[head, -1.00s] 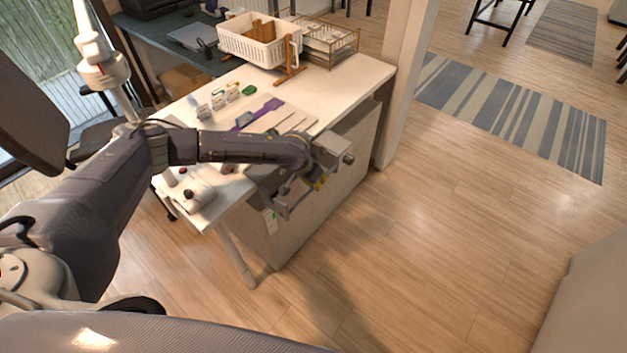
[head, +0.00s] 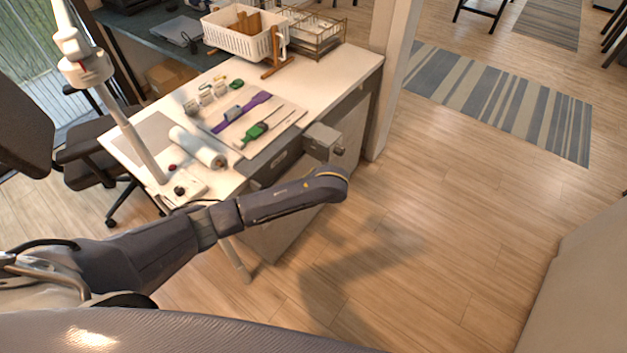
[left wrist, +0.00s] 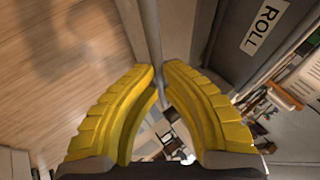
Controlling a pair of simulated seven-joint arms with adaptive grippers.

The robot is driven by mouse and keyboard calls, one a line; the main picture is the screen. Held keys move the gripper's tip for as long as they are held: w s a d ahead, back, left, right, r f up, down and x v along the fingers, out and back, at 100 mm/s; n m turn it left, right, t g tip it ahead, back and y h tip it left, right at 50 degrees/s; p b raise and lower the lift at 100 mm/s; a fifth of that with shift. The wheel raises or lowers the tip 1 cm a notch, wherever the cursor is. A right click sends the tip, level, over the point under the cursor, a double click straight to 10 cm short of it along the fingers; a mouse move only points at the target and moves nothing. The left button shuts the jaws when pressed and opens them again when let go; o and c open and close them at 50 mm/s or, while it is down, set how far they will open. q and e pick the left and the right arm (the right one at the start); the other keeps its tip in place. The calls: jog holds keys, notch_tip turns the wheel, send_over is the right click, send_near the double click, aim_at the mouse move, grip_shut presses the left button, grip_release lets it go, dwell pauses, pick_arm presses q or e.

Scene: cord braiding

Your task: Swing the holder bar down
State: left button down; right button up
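In the left wrist view the yellow fingers of my left gripper (left wrist: 160,72) have their tips close together. A grey bar (left wrist: 152,40), which looks like the holder bar, runs between the tips, and the fingers appear closed on it. A label reading "ROLL" (left wrist: 264,24) is on the panel beside it. In the head view my left forearm reaches across the front of the desk and hides the gripper and the bar. My right gripper is not in view.
The white desk (head: 330,80) carries a white roll (head: 198,147), a green tool (head: 255,131), a purple strap (head: 240,111) and a white basket (head: 240,38). A grey box (head: 321,141) juts from the desk's side. The wooden floor (head: 450,220) to the right is clear.

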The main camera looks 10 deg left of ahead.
pick_arm(q)
jog(key=shift+s+d+f+m+t+y, duration=0.15)
jog(key=shift+f+m+t+y, duration=0.15)
jog(key=shift+f+t+y, duration=0.5)
jog(key=shift+d+f+m+t+y, duration=0.15)
jog(key=shift+f+m+t+y, duration=0.25)
jog(key=shift+y, duration=0.75)
jog(key=shift+s+d+f+m+t+y, duration=0.1)
jog(key=shift+d+f+m+t+y, duration=0.1)
jog(key=shift+f+t+y, duration=0.6)
jog(key=shift+r+y, duration=0.1)
jog(key=shift+y, duration=0.35)
jog(key=c, duration=1.5)
grip_release()
jog(key=shift+d+r, duration=0.1)
notch_tip(320, 180, up, 10)
jog(key=shift+f, duration=0.15)
jog(key=shift+o, duration=0.2)
